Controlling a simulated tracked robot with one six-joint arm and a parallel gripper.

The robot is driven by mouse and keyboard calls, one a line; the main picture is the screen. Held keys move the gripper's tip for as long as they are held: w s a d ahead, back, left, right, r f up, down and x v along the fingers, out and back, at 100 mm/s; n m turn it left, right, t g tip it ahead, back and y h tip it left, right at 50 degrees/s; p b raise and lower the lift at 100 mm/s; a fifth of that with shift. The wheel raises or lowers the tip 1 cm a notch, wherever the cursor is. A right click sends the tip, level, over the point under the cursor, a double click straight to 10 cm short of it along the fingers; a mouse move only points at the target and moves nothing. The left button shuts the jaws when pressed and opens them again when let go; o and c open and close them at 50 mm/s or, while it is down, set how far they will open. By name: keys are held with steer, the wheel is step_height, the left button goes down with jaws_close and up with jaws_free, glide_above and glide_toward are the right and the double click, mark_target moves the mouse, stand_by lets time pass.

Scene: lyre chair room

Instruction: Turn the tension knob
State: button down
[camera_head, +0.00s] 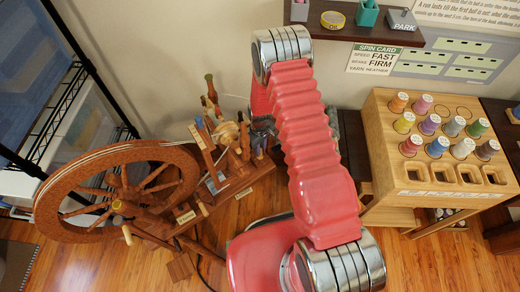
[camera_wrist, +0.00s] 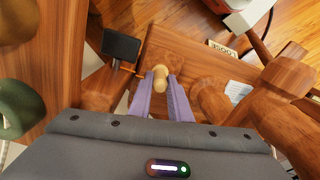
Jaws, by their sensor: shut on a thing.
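The spinning wheel (camera_head: 118,190) stands at the left in the head view, with a large brown wheel and a wooden base. In the wrist view, a small pale wooden knob (camera_wrist: 160,72) stands up from the brown wood, between the purple fingers of my gripper (camera_wrist: 161,85). My gripper is shut on this knob near the fingertips. A tag reading LOOSE (camera_wrist: 222,48) lies beyond the knob to the right. In the head view my red arm reaches to the right side of the spinning wheel and hides part of it; I cannot make out the knob there.
Turned wooden parts (camera_wrist: 213,105) stand close to the fingers. A dark block (camera_wrist: 121,45) is at upper left. In the head view, a wooden rack (camera_head: 385,150) of coloured spools stands right, a shelf (camera_head: 385,35) above, and a black wire rack (camera_head: 88,65) left.

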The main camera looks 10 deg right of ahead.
steer(key=c, duration=1.6)
jaws_free()
steer(key=shift+c, duration=0.2)
step_height(320, 180, up, 14)
steer(key=shift+f, duration=0.15)
